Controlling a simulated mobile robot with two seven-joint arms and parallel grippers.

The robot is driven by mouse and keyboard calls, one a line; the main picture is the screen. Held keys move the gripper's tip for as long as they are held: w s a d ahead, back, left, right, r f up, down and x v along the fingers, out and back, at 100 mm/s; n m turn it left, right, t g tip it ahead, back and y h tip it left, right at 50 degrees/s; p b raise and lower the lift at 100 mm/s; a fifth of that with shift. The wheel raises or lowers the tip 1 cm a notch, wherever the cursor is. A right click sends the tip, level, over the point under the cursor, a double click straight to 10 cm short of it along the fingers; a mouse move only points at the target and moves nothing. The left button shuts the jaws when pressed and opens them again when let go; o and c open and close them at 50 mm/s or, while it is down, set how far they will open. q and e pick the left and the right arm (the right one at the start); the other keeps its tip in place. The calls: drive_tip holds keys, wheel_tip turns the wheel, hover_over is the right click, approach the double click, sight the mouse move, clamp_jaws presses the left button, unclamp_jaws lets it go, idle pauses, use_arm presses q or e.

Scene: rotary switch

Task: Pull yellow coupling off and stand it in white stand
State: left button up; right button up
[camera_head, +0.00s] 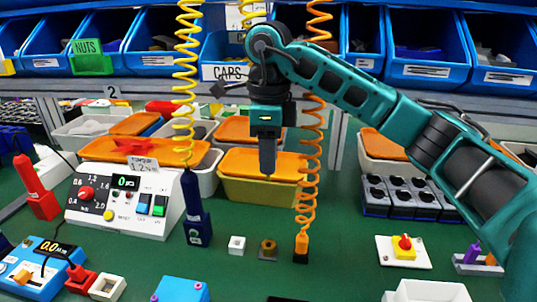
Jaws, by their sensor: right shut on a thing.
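My right gripper (268,160) hangs fingers down near the middle of the view, above the bench. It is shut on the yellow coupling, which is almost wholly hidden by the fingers. A yellow coiled hose (250,12) comes down from above and passes behind my wrist. Below the gripper, and apart from it, a brass fitting (268,250) stands bare on the green bench. Just left of the fitting is a small white stand (237,245), with nothing standing in it. My left gripper is not in view.
An orange coupling (302,244) on its coiled hose stands close right. A yellow bin (240,190) stands behind.

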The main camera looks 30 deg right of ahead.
clamp_jaws()
drive_tip(key=shift+r, duration=0.1)
drive_tip(key=shift+r+p, duration=1.5)
